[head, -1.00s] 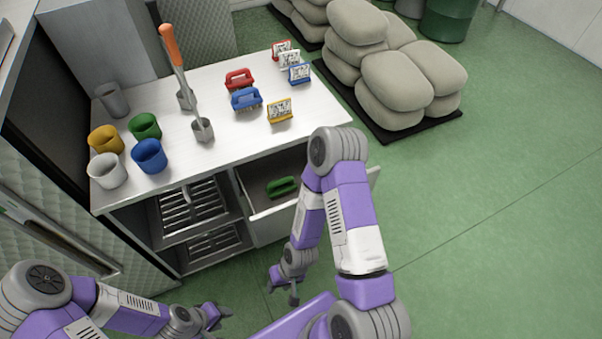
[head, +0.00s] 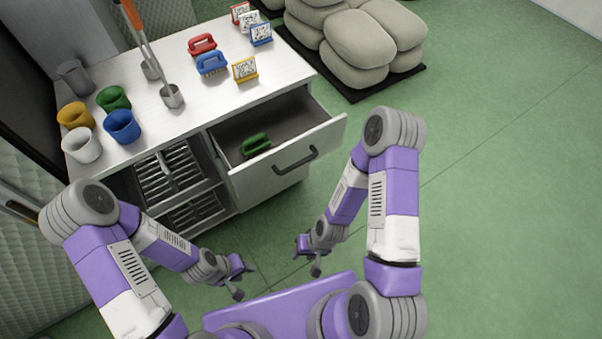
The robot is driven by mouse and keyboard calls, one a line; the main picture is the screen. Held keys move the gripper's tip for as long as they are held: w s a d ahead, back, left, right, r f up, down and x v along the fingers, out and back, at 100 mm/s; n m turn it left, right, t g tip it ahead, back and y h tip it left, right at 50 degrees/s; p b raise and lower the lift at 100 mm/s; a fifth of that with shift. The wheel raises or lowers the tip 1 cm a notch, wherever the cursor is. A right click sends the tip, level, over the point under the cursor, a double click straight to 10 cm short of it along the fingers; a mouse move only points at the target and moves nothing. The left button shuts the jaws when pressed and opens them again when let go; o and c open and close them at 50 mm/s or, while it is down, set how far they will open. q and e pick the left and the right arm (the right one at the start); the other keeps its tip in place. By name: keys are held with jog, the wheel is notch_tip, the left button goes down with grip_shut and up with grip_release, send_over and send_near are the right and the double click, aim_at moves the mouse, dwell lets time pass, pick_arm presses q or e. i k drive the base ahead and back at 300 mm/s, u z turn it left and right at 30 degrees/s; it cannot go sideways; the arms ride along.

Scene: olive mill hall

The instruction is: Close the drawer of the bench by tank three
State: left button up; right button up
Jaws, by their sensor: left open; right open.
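The bench (head: 190,102) has a white top and stands at the upper left. Its drawer (head: 285,170) is pulled out at the right of the bench's front, with a dark bar handle (head: 295,160) on its face. A green brush (head: 256,144) lies inside the drawer. My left gripper (head: 241,280) is open and empty, below and left of the drawer front. My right gripper (head: 307,257) is open and empty, below the drawer front and apart from it.
Several cups, including a blue cup (head: 122,127), stand on the bench top with metal scoops (head: 171,96), brushes and small label cards. Racks (head: 170,175) fill the open shelves left of the drawer. Grey sacks (head: 357,45) lie behind right. Green floor (head: 500,200) is clear to the right.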

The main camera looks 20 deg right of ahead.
aim_at(300, 130)
jog(key=z, duration=0.6)
jog(key=i, duration=0.35)
jog(key=u, duration=0.15)
jog(key=k, duration=1.25)
jog(key=u, duration=0.7)
jog(key=i, duration=1.2)
jog(key=z, duration=0.4)
